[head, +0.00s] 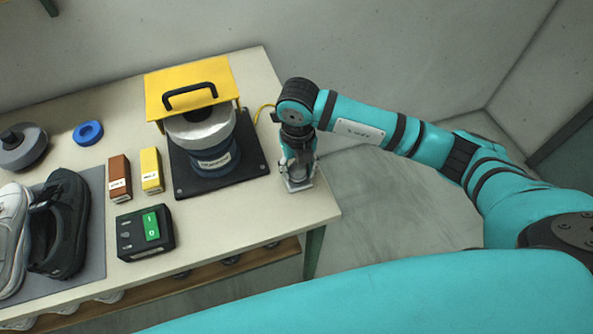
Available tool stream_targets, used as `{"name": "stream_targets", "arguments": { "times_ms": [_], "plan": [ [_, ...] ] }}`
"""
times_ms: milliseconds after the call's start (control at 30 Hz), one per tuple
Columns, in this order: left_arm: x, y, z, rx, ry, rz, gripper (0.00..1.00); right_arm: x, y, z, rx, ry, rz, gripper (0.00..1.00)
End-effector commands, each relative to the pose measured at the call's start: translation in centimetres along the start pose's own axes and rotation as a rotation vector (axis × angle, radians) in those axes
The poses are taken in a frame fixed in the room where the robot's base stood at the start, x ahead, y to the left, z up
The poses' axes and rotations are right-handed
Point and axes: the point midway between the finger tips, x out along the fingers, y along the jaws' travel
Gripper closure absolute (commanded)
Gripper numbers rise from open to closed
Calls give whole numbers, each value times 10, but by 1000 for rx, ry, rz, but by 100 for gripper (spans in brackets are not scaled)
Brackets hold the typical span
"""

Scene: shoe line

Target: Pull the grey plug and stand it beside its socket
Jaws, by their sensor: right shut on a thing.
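The grey socket (299,184) sits on the table near its right edge. My right gripper (299,172) points down right over it and is shut on the grey plug, which is mostly hidden by the fingers. I cannot tell whether the plug is still in the socket or just above it. A yellow cable (262,110) runs from the machine towards the gripper. My left gripper is not in view.
A machine with a yellow guard (188,86) on a black base (222,180) stands left of the gripper. A switch box (145,233), brown block (119,178), yellow block (151,170), blue ring (88,132) and shoes (62,225) lie further left. Bare table (250,215) shows in front.

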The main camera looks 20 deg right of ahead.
Motion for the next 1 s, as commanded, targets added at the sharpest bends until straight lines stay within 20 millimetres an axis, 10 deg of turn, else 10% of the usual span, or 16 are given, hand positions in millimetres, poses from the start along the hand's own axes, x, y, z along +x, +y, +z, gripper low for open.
{"name": "stream_targets", "arguments": {
  "times_ms": [1000],
  "plan": [
    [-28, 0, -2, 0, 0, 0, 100, -42, 0, 0, 1, 0, 0, 100]
  ]
}}
